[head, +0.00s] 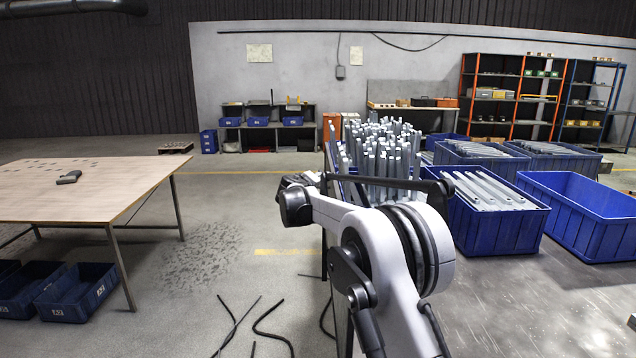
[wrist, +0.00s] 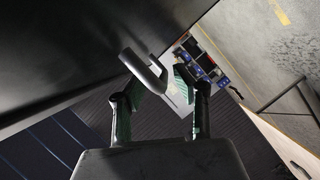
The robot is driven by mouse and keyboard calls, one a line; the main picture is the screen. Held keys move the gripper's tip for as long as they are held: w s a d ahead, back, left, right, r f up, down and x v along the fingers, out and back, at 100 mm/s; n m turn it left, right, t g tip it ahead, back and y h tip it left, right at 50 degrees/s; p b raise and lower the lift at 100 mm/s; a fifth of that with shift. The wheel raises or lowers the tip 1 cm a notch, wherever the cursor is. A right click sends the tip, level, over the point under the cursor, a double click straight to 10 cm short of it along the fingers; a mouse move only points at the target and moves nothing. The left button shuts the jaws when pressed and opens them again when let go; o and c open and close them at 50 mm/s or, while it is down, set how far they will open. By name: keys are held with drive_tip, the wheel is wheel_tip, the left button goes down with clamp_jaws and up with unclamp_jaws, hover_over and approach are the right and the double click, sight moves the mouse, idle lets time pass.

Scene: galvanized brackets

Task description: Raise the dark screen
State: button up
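In the wrist view a large dark flat panel, which looks like the dark screen (wrist: 60,45), fills the upper left at a slant. A grey curved handle (wrist: 150,72) stands out from its lower edge. My gripper (wrist: 160,88) is open, with its two fingers spread wide. The handle's bend lies close to the left fingertip and reaches into the space between the fingers. I cannot tell whether they touch. In the head view my arm reaches away from the camera, and its fingers are hidden or not distinguishable. I cannot make out the screen clearly there.
A wooden table (head: 80,190) stands left, with a dark handheld device (head: 69,177) on it. Blue crates (head: 500,228) and a bundle of upright galvanized bars (head: 382,150) stand beyond and right of my arm. Black rods (head: 235,325) lie on the floor.

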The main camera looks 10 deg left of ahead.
drive_tip(key=v, duration=1.1)
drive_tip(key=shift+s, duration=0.15)
drive_tip(key=shift+a, duration=0.1)
